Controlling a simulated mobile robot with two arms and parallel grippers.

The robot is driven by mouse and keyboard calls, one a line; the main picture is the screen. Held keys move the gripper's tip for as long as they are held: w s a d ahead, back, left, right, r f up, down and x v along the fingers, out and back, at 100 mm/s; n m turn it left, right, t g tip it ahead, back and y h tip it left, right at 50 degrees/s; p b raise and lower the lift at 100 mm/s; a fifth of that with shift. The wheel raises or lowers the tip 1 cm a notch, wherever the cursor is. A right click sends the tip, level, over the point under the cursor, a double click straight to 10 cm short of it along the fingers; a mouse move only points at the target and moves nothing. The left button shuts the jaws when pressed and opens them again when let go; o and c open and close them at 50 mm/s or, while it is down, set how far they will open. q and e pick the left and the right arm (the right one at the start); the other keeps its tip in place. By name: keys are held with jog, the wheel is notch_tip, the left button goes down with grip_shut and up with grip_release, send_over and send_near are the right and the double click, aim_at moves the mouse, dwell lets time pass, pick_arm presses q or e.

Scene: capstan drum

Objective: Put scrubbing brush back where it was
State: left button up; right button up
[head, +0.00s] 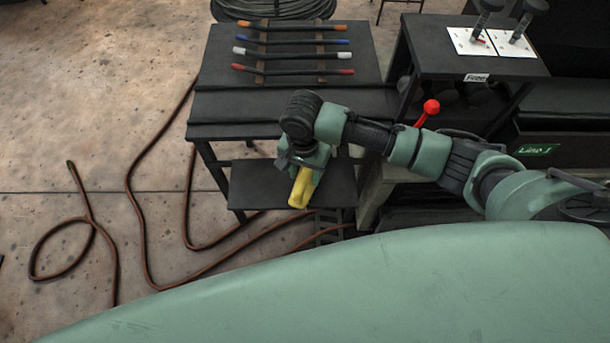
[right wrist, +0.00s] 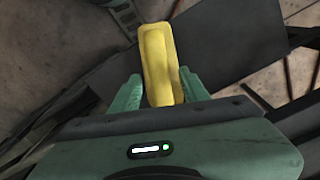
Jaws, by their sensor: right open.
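The scrubbing brush, a long yellow piece (head: 301,188), shows below my right gripper (head: 304,172), over the front right part of the dark lower shelf (head: 258,186). In the right wrist view the yellow brush (right wrist: 157,50) lies between the two green fingers of my right gripper (right wrist: 160,80) and reaches past their tips. The fingers are open, one on each side of it. I cannot tell whether either finger touches it, or whether it rests on the shelf. Bristles are not visible. My left gripper is not in view.
Several rods with coloured ends (head: 292,54) lie on the dark table top (head: 225,104) above the shelf. A red-knobbed lever (head: 430,107) stands close to my right arm. A brown hose (head: 136,215) winds over the floor. White panels with levers (head: 470,42) are at the upper right.

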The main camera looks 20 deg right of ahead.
notch_tip(320, 180, up, 10)
jog(key=shift+p, duration=0.4)
jog(key=shift+w+a, duration=0.1)
